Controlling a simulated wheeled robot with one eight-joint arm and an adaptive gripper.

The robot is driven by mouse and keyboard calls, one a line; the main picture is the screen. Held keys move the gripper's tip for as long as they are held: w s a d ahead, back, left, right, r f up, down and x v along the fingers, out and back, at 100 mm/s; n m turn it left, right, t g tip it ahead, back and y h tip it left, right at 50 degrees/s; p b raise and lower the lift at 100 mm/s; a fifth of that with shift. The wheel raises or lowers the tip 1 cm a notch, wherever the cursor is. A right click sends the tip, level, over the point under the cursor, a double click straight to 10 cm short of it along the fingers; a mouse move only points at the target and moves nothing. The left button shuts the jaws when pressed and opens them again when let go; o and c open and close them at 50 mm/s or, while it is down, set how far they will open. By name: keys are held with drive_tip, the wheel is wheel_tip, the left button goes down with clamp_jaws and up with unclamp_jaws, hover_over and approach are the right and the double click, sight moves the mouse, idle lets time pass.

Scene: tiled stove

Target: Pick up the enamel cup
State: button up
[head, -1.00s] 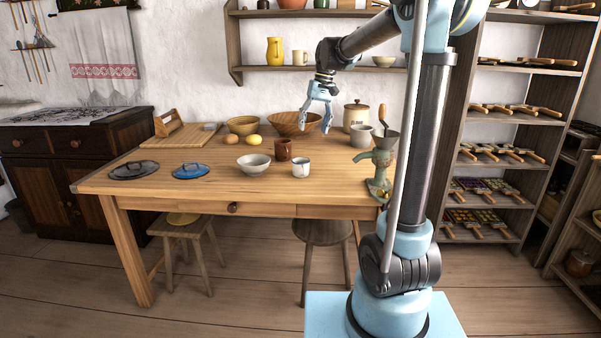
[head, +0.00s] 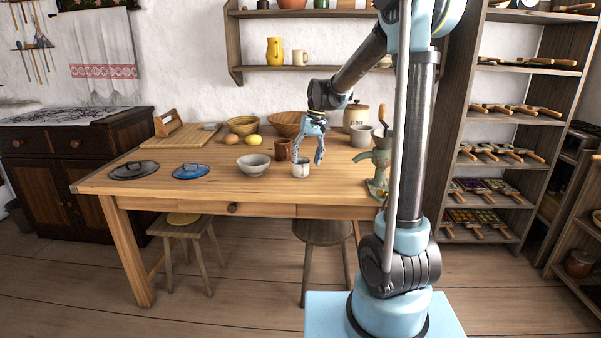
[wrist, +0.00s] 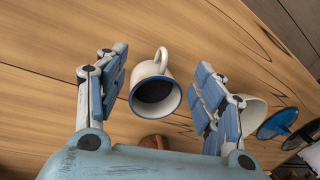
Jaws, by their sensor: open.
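The white enamel cup (head: 300,170) stands upright on the wooden table (head: 150,176) near its front edge. In the wrist view the cup (wrist: 148,78) shows a blue rim, a dark inside and a handle pointing toward the top of the picture. My gripper (head: 307,160) is open and is just above the cup. In the wrist view my gripper (wrist: 162,77) has one finger on each side of the cup, with a gap on both sides. I cannot tell how far the fingertips are above the rim.
A brown cup (head: 283,150) stands close behind the enamel cup, and a grey-white bowl (head: 253,164) to its left. A meat grinder (head: 381,160) stands to the right. Blue (head: 191,171) and dark (head: 134,170) lids lie at the left, where the table's front is clear.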

sight(304, 167)
drive_tip(key=shift+s+a+f, duration=0.1)
drive_tip(key=shift+a+f, duration=0.1)
drive_tip(key=shift+f, duration=0.55)
drive_tip(key=shift+a+f, duration=0.2)
drive_tip(key=shift+f, duration=0.6)
drive_tip(key=shift+s+a+f, duration=0.1)
drive_tip(key=shift+a+f, duration=0.1)
drive_tip(key=shift+f, duration=0.55)
clamp_jaws()
